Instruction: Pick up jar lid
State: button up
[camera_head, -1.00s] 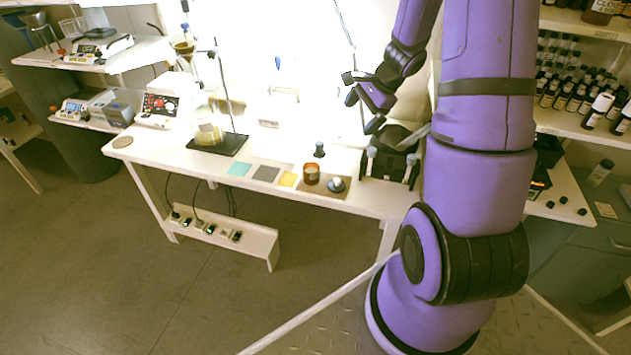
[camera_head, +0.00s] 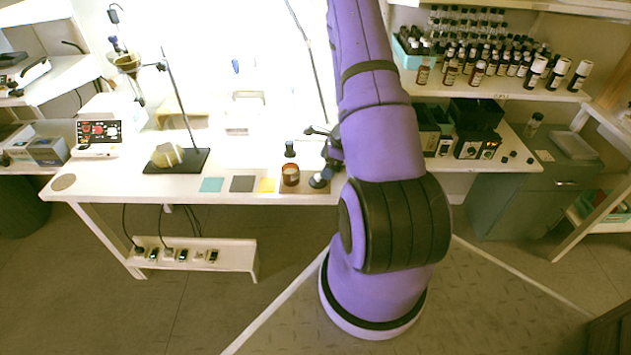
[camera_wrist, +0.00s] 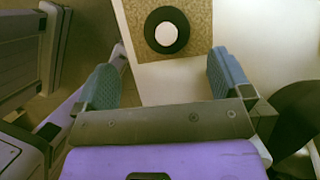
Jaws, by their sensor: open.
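The jar lid (camera_head: 319,181) is a dark round disc with a pale knob, lying on the brown mat at the right of the table's front edge. In the wrist view the lid (camera_wrist: 182,38) is a black disc with a white centre, ahead of the fingertips. My gripper (camera_wrist: 166,68) is open, its two blue-grey fingers apart with nothing between them. In the head view my gripper (camera_head: 325,148) is just above and behind the lid, partly hidden by my arm. The amber jar (camera_head: 290,176) stands left of the lid.
A small black-topped bottle (camera_head: 290,149) stands behind the jar. Teal, grey and yellow squares (camera_head: 241,184) lie to the left. A stand with a dark base (camera_head: 178,161) is further left. Shelves of bottles (camera_head: 490,65) are at right.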

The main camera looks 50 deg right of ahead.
aim_at(318, 175)
jog(key=shift+w+d+x, duration=0.15)
jog(key=shift+x, duration=1.7)
jog(key=shift+w+d+x, duration=0.1)
jog(key=shift+d+x, duration=0.05)
jog(key=shift+x, duration=1.75)
jog(key=shift+c, duration=0.2)
jog(key=shift+r, duration=0.1)
jog(key=c, duration=0.9)
